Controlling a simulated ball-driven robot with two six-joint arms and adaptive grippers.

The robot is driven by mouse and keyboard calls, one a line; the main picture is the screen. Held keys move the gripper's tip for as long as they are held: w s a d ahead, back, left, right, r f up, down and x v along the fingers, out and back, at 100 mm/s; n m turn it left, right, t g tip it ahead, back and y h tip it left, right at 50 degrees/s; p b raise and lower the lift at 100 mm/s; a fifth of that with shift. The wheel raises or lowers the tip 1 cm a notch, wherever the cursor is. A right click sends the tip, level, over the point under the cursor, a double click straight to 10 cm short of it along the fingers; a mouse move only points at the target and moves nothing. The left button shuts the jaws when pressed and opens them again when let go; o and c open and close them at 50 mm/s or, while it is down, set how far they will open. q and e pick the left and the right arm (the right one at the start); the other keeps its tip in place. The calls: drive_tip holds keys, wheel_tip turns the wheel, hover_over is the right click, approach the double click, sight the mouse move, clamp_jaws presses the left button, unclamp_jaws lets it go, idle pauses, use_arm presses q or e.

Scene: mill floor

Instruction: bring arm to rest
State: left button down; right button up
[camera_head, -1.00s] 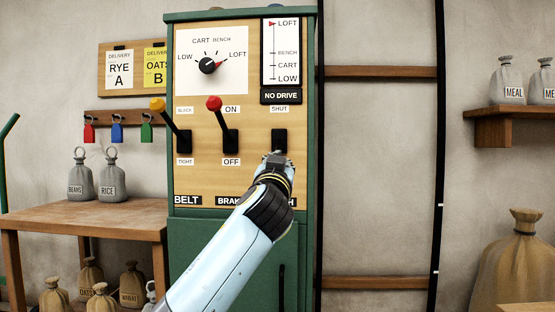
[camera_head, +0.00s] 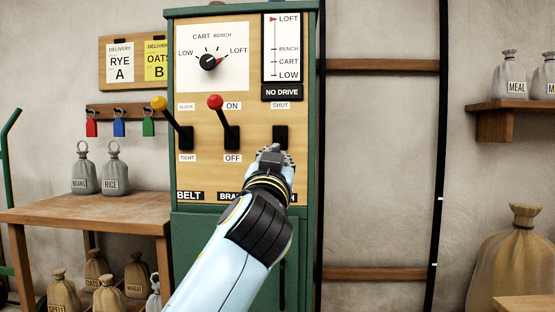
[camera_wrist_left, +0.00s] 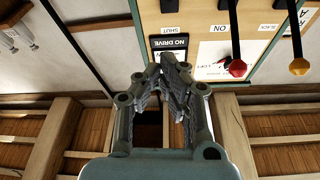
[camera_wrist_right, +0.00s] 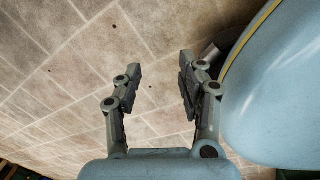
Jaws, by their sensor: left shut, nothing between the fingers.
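My left gripper (camera_head: 274,152) is shut and empty in the head view. It is in front of the green-framed control panel (camera_head: 222,170), just below the black slot (camera_head: 280,136) under the SHUT label. My left forearm rises from the bottom centre and covers part of the panel's lower labels. In the left wrist view the gripper (camera_wrist_left: 172,65) shows its fingers together, with the panel's levers beyond. Whether a handle is behind the gripper is hidden. My right gripper (camera_wrist_right: 160,75) shows only in the right wrist view, open and empty above the tiled floor.
A red-knobbed lever (camera_head: 215,102) and a yellow-knobbed lever (camera_head: 159,103) stand up from the panel, left of my gripper. A wooden table (camera_head: 90,212) with sacks is at left. A shelf (camera_head: 508,107) and large sack (camera_head: 520,260) are at right.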

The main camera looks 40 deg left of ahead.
idle(0.4)
use_arm(q)
wheel_tip(320, 180, down, 25)
drive_tip(key=s+d+m+g+h+p, duration=0.1)
drive_tip(key=s+m+g+h+p, duration=0.15)
drive_tip(key=g+h+p, duration=0.3)
drive_tip(key=s+f+m+g+p, duration=0.1)
drive_tip(key=s+f+g, duration=0.1)
drive_tip(key=s+f, duration=0.5)
drive_tip(key=s+f+m+g+p, duration=0.15)
drive_tip(key=s+f, duration=0.25)
drive_tip(key=f, duration=0.8)
drive_tip(key=s+f+g+h, duration=0.1)
drive_tip(key=s+f+g, duration=0.2)
drive_tip(key=s, duration=1.1)
drive_tip(key=s+d+f+g+h+p, duration=0.1)
drive_tip(key=s+f+g, duration=0.2)
drive_tip(key=s+f, duration=0.7)
drive_tip(key=s+d+f+g+h+p, duration=0.1)
drive_tip(key=s+f+g, duration=0.2)
drive_tip(key=s, duration=1.4)
wheel_tip(320, 180, down, 4)
drive_tip(key=shift+s+r, duration=0.2)
drive_tip(key=shift+s, duration=0.1)
use_arm(e)
wheel_tip(320, 180, up, 8)
drive_tip(key=s+a, duration=0.2)
drive_tip(key=shift+s+a, duration=0.2)
drive_tip(key=shift+s, duration=0.2)
